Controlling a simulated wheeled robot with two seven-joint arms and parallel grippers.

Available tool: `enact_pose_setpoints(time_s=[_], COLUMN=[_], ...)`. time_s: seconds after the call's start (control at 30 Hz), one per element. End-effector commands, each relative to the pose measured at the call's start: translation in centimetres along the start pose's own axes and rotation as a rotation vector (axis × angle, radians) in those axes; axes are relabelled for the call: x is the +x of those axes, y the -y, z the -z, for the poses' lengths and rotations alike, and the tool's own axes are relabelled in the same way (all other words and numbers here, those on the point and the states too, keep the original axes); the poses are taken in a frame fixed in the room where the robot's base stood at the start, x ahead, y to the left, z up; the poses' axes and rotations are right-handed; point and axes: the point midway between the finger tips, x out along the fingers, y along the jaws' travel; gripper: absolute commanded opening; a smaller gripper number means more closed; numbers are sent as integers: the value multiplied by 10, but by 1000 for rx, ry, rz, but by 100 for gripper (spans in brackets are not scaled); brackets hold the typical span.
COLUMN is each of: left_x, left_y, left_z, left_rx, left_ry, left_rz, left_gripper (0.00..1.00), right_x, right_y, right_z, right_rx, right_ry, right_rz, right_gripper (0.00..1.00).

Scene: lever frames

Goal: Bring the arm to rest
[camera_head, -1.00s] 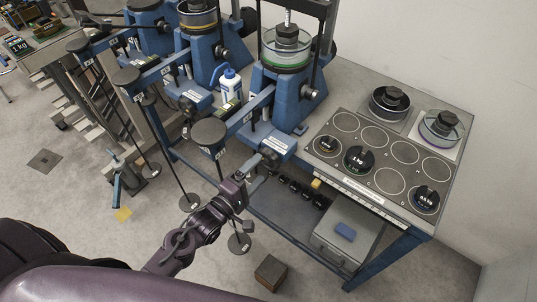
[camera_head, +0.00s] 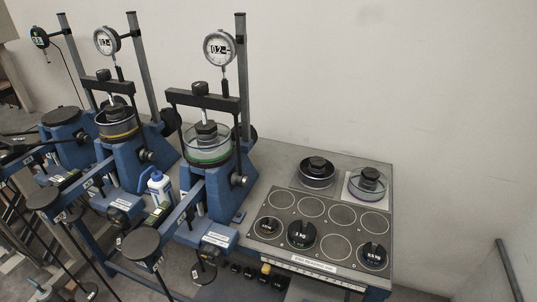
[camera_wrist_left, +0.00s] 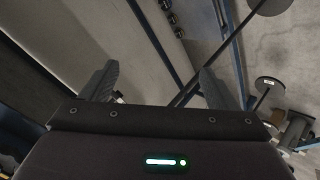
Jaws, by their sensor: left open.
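My left gripper (camera_wrist_left: 158,88) shows in the left wrist view with its two fingers wide apart and nothing between them. It points toward the lower part of the blue lever bench and the floor, apart from any weight. My left arm does not show in the head view now. The blue lever frames (camera_head: 210,180) stand on the bench, with dial gauges (camera_head: 219,48) on posts above them. My right gripper is in neither view.
A grey plate with round places (camera_head: 340,213) holds several dark weights, one being the 1 kg weight (camera_head: 301,234). Round hanger plates (camera_head: 141,244) stick out at the front. A wall closes the back.

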Motion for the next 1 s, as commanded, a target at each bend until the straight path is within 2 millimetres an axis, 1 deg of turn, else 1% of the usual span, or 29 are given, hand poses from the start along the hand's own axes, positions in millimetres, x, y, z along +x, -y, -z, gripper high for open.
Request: enact_pose_setpoints(time_s=[0.03, 0.07, 0.1, 0.13, 0.17, 0.2, 0.27, 0.3, 0.4, 0.5, 0.6, 1.0], left_x=[-1, -3, -7, -12, -17, -26, -41, -52, -77, -96, -105, -107], left_y=[31, 49, 71, 88, 104, 124, 151, 166, 196, 213, 220, 222], left_z=[-28, -43, -63, -79, -94, -114, -141, -158, -189, -209, -218, -219], left_rx=[89, 149, 229, 288, 348, 426, 534, 600, 732, 816, 857, 866], left_ry=[58, 95, 149, 194, 242, 307, 408, 472, 614, 711, 760, 768], left_rz=[80, 123, 176, 214, 248, 288, 334, 356, 390, 400, 400, 400], left_gripper=[82, 82, 82, 82, 82, 82, 82, 82, 82, 82, 82, 82], right_x=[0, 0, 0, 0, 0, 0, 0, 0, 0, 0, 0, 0], right_y=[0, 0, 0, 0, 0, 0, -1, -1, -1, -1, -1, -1], right_z=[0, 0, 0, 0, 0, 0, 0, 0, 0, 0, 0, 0], right_rx=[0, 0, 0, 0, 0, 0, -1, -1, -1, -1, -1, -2], right_ry=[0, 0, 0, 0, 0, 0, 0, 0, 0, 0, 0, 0], right_rz=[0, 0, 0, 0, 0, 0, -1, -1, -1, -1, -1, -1], right_gripper=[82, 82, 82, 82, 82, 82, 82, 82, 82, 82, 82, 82])
